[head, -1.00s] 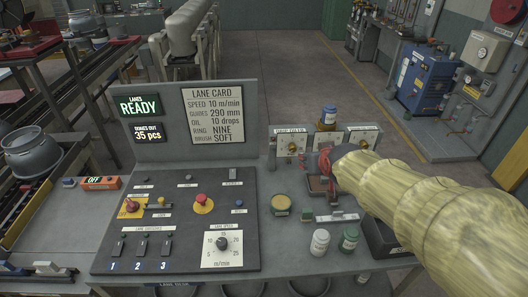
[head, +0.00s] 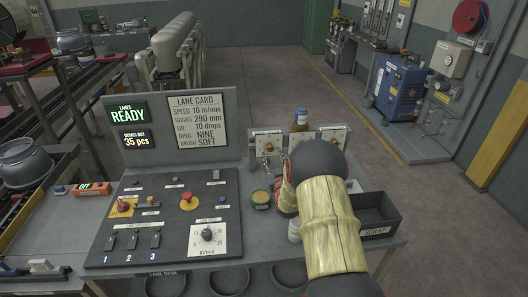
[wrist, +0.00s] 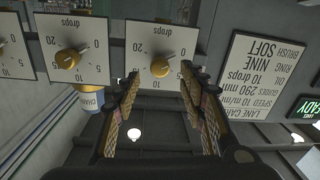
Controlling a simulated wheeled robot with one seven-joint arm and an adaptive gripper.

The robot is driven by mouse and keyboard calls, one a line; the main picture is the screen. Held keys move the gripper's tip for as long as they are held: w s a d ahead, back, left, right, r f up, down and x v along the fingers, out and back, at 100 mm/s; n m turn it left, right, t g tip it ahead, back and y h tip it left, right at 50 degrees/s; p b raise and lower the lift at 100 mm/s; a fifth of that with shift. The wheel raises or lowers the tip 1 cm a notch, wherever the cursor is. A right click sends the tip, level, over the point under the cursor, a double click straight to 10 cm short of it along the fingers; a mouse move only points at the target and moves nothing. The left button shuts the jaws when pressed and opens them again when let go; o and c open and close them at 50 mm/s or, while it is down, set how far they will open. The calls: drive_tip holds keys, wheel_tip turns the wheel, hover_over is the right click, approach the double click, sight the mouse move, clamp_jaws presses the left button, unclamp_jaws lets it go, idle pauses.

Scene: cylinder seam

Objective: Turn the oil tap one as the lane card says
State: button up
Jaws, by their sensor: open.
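The lane card (head: 196,121) reads "OIL 10 drops"; it also shows upside down in the wrist view (wrist: 265,65). The row of oil taps stands at the back right of the desk. Its leftmost tap (head: 268,148), which I take as tap one, is partly in view beside my arm. In the wrist view this tap has a brass knob (wrist: 160,68) on a white "drops" dial, its pointer slanting to the picture's upper right. My gripper (wrist: 160,108) is open and empty, fingers on either side below the knob, apparently apart from it.
A second tap knob (wrist: 68,59) sits close beside it, with part of a third dial at the edge. A bottle (head: 300,119) stands behind the taps. A control panel (head: 120,240), a round tin (head: 261,199) and a scrap bin (head: 378,213) are on the desk.

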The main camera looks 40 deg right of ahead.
sight(270, 150)
drive_tip(key=shift+x, duration=3.2)
drive_tip(key=shift+c, duration=1)
clamp_jaws()
